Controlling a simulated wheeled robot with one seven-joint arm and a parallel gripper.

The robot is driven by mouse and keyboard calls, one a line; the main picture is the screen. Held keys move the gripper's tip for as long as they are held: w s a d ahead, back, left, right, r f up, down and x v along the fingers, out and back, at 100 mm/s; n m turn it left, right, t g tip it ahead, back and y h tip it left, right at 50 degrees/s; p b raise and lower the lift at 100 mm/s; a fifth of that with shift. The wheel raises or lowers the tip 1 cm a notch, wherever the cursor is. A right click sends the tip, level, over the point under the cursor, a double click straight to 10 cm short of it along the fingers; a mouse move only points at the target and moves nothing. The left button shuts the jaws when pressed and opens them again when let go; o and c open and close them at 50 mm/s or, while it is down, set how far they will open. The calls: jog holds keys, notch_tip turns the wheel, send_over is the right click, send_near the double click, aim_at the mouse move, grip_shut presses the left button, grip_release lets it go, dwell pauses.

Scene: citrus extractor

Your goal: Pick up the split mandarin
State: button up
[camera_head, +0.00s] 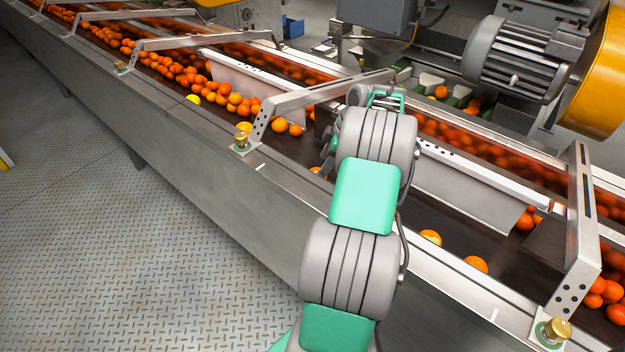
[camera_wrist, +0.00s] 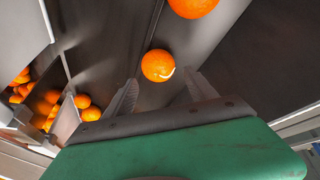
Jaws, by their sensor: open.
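The split mandarin (camera_wrist: 158,65) is orange with a curved pale slit on its lower right side. In the wrist view it lies on the dark belt, just beyond and between the fingertips of my gripper (camera_wrist: 161,80). My gripper is open, one finger to each side, and nothing is held. In the head view my arm hides the gripper. Two loose mandarins lie on the near belt right of my arm, one (camera_head: 431,237) with a pale patch and one (camera_head: 476,265) plain. I cannot tell whether either is the split one.
Another mandarin (camera_wrist: 193,5) lies farther along the belt in the wrist view. Several mandarins (camera_wrist: 84,108) crowd behind a metal divider at left. In the head view a metal bracket (camera_head: 578,235) spans the conveyor at right, and a grey motor (camera_head: 515,60) stands behind.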

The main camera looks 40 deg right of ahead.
jog(key=x, duration=0.5)
jog(key=shift+w+f, duration=0.2)
jog(key=shift+f, duration=0.15)
jog(key=c, duration=1.2)
